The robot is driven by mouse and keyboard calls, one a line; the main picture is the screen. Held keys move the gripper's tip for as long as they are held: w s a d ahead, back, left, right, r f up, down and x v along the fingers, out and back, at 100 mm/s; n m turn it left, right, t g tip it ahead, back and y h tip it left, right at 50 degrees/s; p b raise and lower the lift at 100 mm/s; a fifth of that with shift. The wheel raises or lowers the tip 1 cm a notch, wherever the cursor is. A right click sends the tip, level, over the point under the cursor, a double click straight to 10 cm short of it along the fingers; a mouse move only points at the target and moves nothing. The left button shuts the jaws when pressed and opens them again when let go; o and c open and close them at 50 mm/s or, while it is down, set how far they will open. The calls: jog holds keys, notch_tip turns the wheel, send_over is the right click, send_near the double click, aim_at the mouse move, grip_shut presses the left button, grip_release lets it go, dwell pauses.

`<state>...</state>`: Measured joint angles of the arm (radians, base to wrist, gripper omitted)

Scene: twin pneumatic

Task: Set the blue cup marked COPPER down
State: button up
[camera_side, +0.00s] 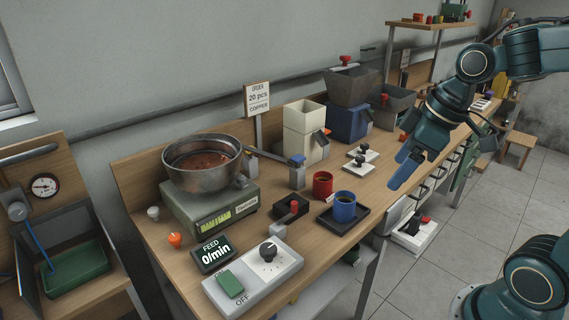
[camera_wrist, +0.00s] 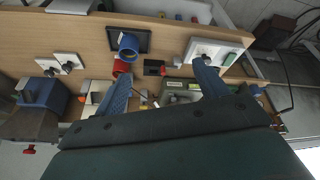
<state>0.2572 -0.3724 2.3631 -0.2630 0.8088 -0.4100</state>
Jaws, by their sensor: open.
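The blue cup (camera_side: 344,209) stands upright on a black square tray (camera_side: 361,224) near the front edge of the bench. Its marking cannot be read. It also shows in the wrist view (camera_wrist: 127,46), on the tray's dark pad (camera_wrist: 144,34). My gripper (camera_side: 398,180) is up and to the right of the cup in the side view, apart from it. In the wrist view my gripper's two blue fingers (camera_wrist: 160,82) are spread wide with nothing between them.
A red cup (camera_side: 322,184) stands just behind the blue cup. A metal bowl feeder (camera_side: 202,178), a FEED display (camera_side: 213,254) and a switch box (camera_side: 254,275) are to the left. A sign reading ORDER 20 pcs COPPER (camera_side: 257,97) stands at the back. White plates with black knobs (camera_side: 358,161) lie behind.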

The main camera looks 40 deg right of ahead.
jog(key=s+a+r+m+t+h, duration=0.1)
jog(key=s+m, duration=0.3)
jog(key=s, duration=0.4)
jog(key=shift+a+r+t, duration=0.2)
jog(key=shift+r+t, duration=0.1)
jog(key=shift+r, duration=0.15)
jog(key=shift+w, duration=0.1)
